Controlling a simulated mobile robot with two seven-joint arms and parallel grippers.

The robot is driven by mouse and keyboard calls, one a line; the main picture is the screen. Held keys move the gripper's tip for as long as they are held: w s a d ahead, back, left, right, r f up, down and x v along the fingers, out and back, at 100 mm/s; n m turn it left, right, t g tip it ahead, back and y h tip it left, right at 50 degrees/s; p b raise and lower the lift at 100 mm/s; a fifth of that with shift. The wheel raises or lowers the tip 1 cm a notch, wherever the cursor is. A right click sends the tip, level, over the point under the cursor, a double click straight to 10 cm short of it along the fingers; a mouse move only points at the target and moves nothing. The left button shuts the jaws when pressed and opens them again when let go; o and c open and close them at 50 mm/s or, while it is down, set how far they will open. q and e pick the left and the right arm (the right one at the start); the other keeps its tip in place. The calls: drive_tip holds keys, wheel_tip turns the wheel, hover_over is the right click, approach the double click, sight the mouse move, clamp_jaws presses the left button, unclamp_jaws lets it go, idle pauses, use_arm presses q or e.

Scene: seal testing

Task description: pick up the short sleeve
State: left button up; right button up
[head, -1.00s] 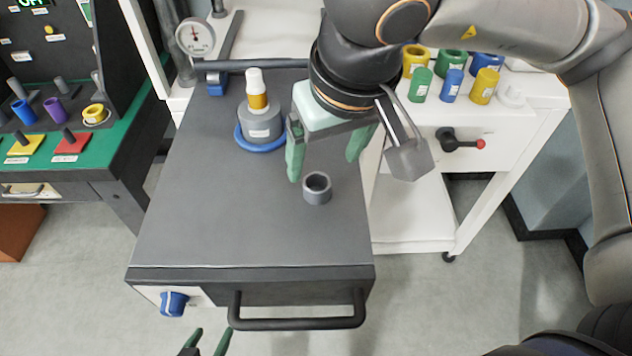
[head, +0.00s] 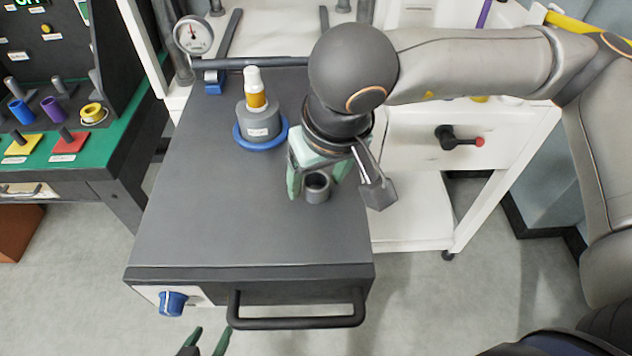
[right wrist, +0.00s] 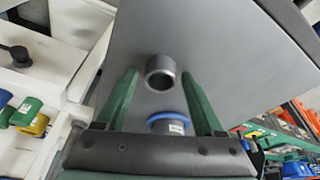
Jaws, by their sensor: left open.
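The short sleeve is a small grey open ring (head: 317,187) standing upright on the dark grey cart top (head: 215,210). It also shows in the right wrist view (right wrist: 160,73), between and just beyond the fingertips. My right gripper (head: 316,180) is open over it, one green finger on each side; its fingertips also show in the right wrist view (right wrist: 158,78). I see a gap between each finger and the sleeve in the wrist view. My left gripper (head: 205,338) is open and empty below the cart's front edge, only its fingertips in view.
A grey stepped block (head: 259,122) with a blue ring (head: 243,143) at its base and a white-and-orange bottle on top stands behind the sleeve. A pressure gauge (head: 193,35) stands at the back left. The cart's front left is clear.

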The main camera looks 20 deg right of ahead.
clamp_jaws()
idle(0.3)
drive_tip(key=shift+r, duration=0.1)
